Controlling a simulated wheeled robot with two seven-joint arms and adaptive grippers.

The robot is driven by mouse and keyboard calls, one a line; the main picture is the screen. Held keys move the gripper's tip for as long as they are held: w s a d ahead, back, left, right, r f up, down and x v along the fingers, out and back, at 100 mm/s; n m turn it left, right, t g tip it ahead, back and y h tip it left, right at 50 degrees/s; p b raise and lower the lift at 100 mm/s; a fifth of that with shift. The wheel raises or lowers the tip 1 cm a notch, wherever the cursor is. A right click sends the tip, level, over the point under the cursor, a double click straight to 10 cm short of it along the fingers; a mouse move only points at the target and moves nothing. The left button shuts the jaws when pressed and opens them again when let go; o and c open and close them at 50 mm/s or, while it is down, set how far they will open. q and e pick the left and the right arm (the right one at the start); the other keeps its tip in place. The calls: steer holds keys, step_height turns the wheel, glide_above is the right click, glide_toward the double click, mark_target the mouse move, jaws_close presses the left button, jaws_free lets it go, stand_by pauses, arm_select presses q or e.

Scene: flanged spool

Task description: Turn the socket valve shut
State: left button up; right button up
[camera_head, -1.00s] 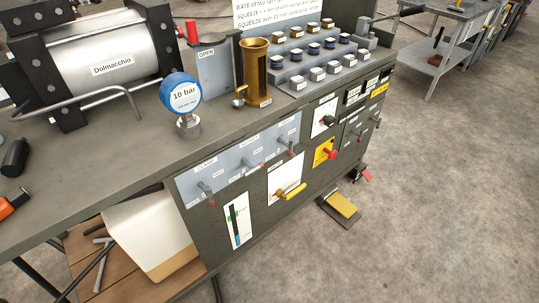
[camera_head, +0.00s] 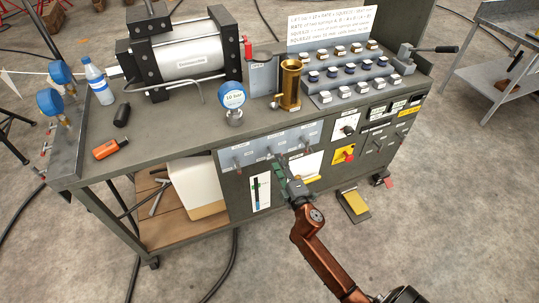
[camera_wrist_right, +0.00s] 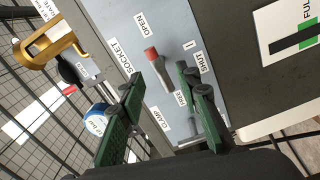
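The socket valve is a grey lever with a red tip (camera_wrist_right: 151,54) on a pale grey panel (camera_head: 257,146) on the bench front. In the right wrist view it lies between the SOCKET label (camera_wrist_right: 120,57) and the SHUT label (camera_wrist_right: 206,62), its tip pointing up towards the OPEN label (camera_wrist_right: 143,25). My right gripper (camera_head: 285,172) is in front of this panel and partly hides the lever in the head view. Its green fingers (camera_wrist_right: 160,100) are apart, either side of the lever in the picture; I cannot tell whether they touch it. My left gripper is not in view.
The clamp lever (camera_head: 237,162) is left on the same panel and shows close to a finger in the wrist view. A yellow-backed red knob (camera_head: 345,154) sits to the right. The bench top holds a gauge (camera_head: 232,97) and a brass cup (camera_head: 289,85). A pedal (camera_head: 354,202) stands below.

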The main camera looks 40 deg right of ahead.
mark_target(272, 153)
steer(key=b+x, duration=0.1)
steer(key=x, duration=0.3)
steer(key=shift+w+f, duration=0.15)
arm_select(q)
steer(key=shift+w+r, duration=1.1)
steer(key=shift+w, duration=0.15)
arm_select(e)
steer(key=shift+w+d, duration=0.2)
steer(key=shift+w, duration=0.5)
steer(key=shift+c, duration=0.3)
jaws_close()
